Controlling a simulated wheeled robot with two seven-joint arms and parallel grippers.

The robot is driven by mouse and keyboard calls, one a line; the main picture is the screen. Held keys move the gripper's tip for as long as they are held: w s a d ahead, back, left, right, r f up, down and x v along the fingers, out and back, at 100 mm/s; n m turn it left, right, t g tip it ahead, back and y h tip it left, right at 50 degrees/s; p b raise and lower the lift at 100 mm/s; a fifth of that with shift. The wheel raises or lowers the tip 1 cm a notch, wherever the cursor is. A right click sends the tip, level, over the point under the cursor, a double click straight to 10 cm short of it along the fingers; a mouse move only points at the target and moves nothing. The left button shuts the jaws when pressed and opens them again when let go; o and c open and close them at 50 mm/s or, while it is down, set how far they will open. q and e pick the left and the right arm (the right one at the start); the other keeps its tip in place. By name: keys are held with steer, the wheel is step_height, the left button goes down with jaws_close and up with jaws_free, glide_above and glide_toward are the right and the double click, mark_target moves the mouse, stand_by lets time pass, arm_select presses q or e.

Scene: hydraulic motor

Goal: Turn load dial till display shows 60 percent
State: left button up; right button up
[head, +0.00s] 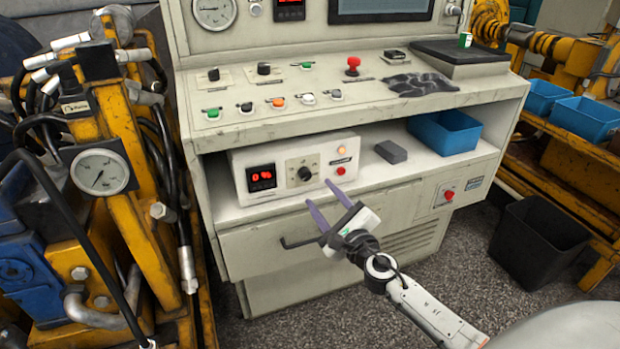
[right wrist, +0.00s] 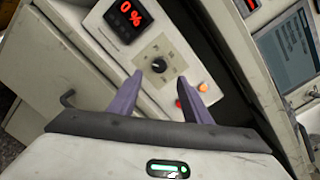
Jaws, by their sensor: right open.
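The load dial (head: 304,173) is a black knob on a light plate in the middle of a white control box. The box's display (head: 262,177) shows a red 0%. In the right wrist view the display (right wrist: 130,16) also reads 0%, and the dial (right wrist: 159,65) lies ahead, between and beyond the two fingertips. My right gripper (head: 334,197) is open and empty, in front of and a little below right of the dial, apart from it. Its purple fingers (right wrist: 162,84) spread to both sides in the wrist view. My left gripper is not in view.
The box sits on a shelf under the sloped console panel. On the box are an orange lamp (head: 342,150) and a red button (head: 341,171). A grey block (head: 391,152) and blue bin (head: 444,132) stand to its right. A drawer handle (head: 300,242) juts out below.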

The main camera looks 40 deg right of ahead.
mark_target(307, 177)
steer(key=w, duration=0.2)
steer(key=w+d, duration=0.1)
steer(key=w, duration=0.2)
steer(key=w+b, duration=0.1)
steer(key=w, duration=0.1)
steer(key=shift+w+d, duration=0.15)
steer(key=shift+w, duration=0.15)
steer(key=shift+c, duration=0.2)
steer(key=c, duration=1)
